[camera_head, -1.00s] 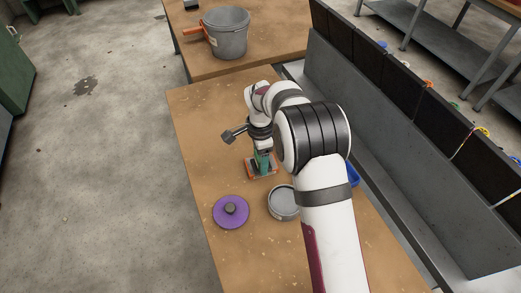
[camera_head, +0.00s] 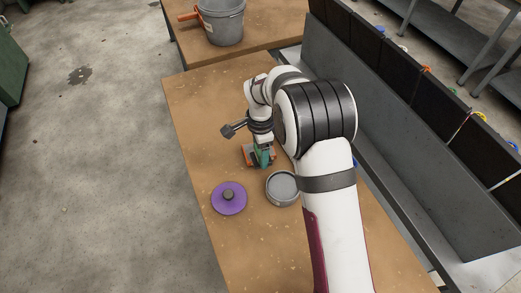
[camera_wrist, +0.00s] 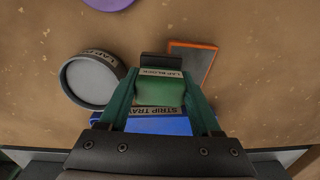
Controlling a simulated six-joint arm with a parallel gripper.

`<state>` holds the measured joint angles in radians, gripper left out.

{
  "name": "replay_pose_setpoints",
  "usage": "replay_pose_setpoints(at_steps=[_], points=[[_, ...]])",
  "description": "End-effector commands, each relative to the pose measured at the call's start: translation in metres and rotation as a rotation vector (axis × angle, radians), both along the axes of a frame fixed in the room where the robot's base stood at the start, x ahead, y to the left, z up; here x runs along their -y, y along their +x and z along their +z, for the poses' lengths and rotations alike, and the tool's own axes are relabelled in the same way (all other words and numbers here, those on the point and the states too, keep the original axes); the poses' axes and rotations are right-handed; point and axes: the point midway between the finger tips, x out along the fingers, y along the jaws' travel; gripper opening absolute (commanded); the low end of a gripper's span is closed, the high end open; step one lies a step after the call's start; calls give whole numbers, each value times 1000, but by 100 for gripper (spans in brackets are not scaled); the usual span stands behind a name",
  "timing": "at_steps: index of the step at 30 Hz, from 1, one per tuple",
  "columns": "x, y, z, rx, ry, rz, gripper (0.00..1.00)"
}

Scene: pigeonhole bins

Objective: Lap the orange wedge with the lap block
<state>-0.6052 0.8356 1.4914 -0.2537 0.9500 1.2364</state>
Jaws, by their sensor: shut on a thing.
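My gripper (camera_wrist: 160,103) is shut on the lap block (camera_wrist: 160,91), a green block with a dark plate and a "LAP BLOCK" label, between its green fingers. The orange wedge (camera_wrist: 194,66) lies on the bench as a flat brownish piece with orange edges. In the wrist view it is just beyond and right of the block. In the head view the wedge (camera_head: 249,158) shows left of my gripper (camera_head: 264,158), which hides part of it. I cannot tell whether block and wedge touch.
A grey round dish (camera_head: 282,188) and a purple knobbed disc (camera_head: 229,199) stand nearby on the bench (camera_head: 205,115). A blue strip tray (camera_wrist: 160,126) lies under the gripper in the wrist view. A bucket (camera_head: 221,24) stands on the far bench. The bench's left side is clear.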

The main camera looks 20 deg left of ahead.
Motion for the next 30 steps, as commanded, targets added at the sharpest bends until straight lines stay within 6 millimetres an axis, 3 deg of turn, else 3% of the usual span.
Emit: replay_pose_setpoints(at_steps=[13,22,30], points=[[-1,1,-9,1,1,0,0],[-16,19,-7,1,1,0,0],[-2,2,-10,0,0,1,0]])
